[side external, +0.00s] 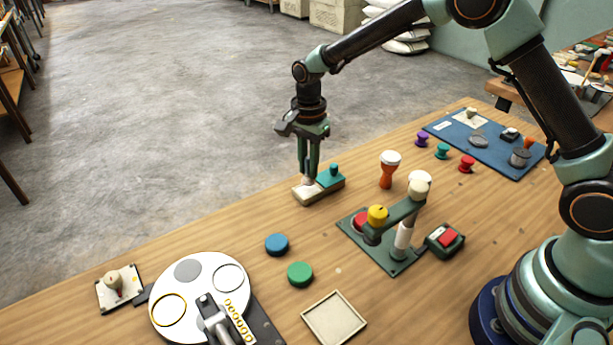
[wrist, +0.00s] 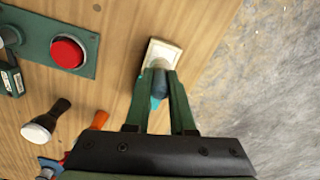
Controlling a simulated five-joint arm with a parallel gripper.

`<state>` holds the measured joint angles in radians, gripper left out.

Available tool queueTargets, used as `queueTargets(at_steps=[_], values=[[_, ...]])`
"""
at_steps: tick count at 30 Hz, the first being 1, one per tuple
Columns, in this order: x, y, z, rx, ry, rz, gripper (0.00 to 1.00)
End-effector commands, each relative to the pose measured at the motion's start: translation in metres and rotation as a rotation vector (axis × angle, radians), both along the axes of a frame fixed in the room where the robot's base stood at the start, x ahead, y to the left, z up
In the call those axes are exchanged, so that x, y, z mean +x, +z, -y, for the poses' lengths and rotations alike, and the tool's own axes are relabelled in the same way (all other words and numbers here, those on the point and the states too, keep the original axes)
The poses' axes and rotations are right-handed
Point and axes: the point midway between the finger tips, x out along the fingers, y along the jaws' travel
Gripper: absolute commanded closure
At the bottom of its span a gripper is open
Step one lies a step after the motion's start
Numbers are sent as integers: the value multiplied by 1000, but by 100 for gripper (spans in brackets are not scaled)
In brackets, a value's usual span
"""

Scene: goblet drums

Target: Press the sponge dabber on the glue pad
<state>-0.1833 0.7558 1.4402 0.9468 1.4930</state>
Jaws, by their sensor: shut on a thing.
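My gripper (side external: 309,178) points straight down at the table's far edge, its fingers shut on the sponge dabber. In the wrist view, the grey-blue dabber (wrist: 160,83) shows between the fingertips, mostly hidden by them. Its lower end is over the cream glue pad (wrist: 163,50).
An orange goblet drum with a white top (side external: 387,172) stands right of the pad. Blue (side external: 276,244) and green (side external: 300,274) discs, a white turntable (side external: 200,300) and an empty tray (side external: 334,318) lie in front.

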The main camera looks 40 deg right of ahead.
Motion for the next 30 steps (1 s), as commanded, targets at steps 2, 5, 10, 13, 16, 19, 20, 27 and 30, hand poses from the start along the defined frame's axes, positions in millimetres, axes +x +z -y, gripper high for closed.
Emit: queueTargets(at_steps=[2, 5, 10, 13, 16, 19, 20, 27, 30], values=[[0, 7, 0, 1, 0, 2, 100], [1, 14, 0, 1, 0, 3, 100], [1, 27, 0, 1, 0, 4, 100], [1, 34, 0, 1, 0, 3, 100], [1, 42, 0, 1, 0, 4, 100], [1, 47, 0, 1, 0, 3, 100], [1, 48, 0, 1, 0, 3, 100], [0, 51, 0, 0, 0, 1, 100], [0, 51, 0, 0, 0, 1, 100]])
